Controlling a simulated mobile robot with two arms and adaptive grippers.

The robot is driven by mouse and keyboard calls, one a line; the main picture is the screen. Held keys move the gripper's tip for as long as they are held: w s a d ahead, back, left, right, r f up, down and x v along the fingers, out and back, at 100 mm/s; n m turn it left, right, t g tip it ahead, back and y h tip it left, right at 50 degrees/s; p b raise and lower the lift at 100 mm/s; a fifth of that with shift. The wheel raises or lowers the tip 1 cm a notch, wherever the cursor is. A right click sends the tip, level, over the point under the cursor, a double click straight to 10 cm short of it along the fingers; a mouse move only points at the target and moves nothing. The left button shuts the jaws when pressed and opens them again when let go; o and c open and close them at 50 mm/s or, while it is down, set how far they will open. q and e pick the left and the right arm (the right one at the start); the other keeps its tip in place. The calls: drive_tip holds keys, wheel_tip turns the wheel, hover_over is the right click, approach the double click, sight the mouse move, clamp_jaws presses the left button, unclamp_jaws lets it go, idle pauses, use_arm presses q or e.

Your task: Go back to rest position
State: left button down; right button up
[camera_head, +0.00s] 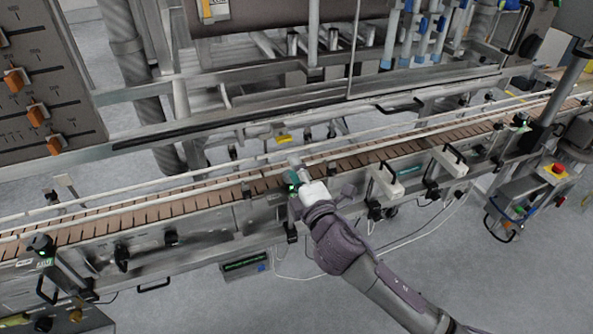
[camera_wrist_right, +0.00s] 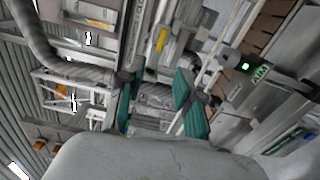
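My right arm comes in from the lower right in the head view. Its gripper (camera_head: 293,172) is over the near side of the brown slatted conveyor (camera_head: 210,194), close to the guide rail. I cannot tell whether it touches the rail. In the right wrist view the green fingers of the right gripper (camera_wrist_right: 157,92) stand apart, with nothing held between them. The conveyor also shows at the upper right there (camera_wrist_right: 262,32). My left gripper is in neither view.
The filling machine (camera_head: 300,60) with its pipes and nozzles stands behind the conveyor. A grey panel with orange levers (camera_head: 36,95) is at the left. A control box with a red button (camera_head: 556,170) is at the right. The floor in front (camera_head: 480,280) is open.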

drive_tip(key=s+d+f+m+g+h, duration=0.1)
drive_tip(key=d+f+m+g+h, duration=0.2)
drive_tip(key=f, duration=0.9)
drive_tip(key=d+f+m+g, duration=0.2)
drive_tip(key=d+f+m, duration=0.15)
drive_tip(key=f, duration=0.85)
drive_tip(key=s+d+f+m+g, duration=0.1)
drive_tip(key=s+d+f, duration=0.15)
drive_tip(key=f, duration=0.25)
drive_tip(key=s+d+f+m+g+h, duration=0.1)
drive_tip(key=s+d+f, duration=0.1)
drive_tip(key=s+f, duration=0.3)
drive_tip(key=s+d+f+m+g, duration=0.1)
drive_tip(key=s+d+f, duration=0.1)
drive_tip(key=f, duration=0.4)
drive_tip(key=s+d+f+m+g, duration=0.2)
drive_tip(key=s+f, duration=0.5)
drive_tip(key=s, duration=0.6)
drive_tip(key=s+d+f+m+g+h, duration=0.1)
drive_tip(key=s+d+f+m+g, duration=0.2)
drive_tip(key=s+f, duration=0.4)
drive_tip(key=s+d+f+m+g, duration=0.3)
drive_tip(key=s+f+m, duration=0.2)
drive_tip(key=s, duration=1.6)
wheel_tip(320, 180, down, 3)
drive_tip(key=shift+r+h+b, duration=0.1)
drive_tip(key=shift+h+b, duration=0.2)
drive_tip(key=shift+b, duration=0.15)
